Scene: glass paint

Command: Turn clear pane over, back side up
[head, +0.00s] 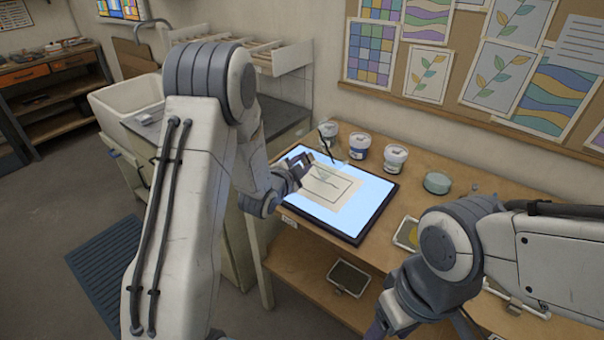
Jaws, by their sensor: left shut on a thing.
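The clear pane (328,184) shows as a faint see-through rectangle with dark lines over a beige sheet on the lit light pad (370,196). My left gripper (302,167) is at the pane's upper left side, shut on the pane's edge. The pane's exact tilt, and whether it touches the sheet, are too small to tell. My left forearm hides part of the pad's left side. My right gripper (388,322) is low at the bottom edge, away from the pad, and its fingertips are not clearly visible.
Paint jars (360,146) and a glass with a brush (328,130) stand behind the pad. A green-grey dish (437,183) and a small tray with yellow (406,234) are to the right. A lower shelf holds another tray (349,278). A sink (125,100) is at left.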

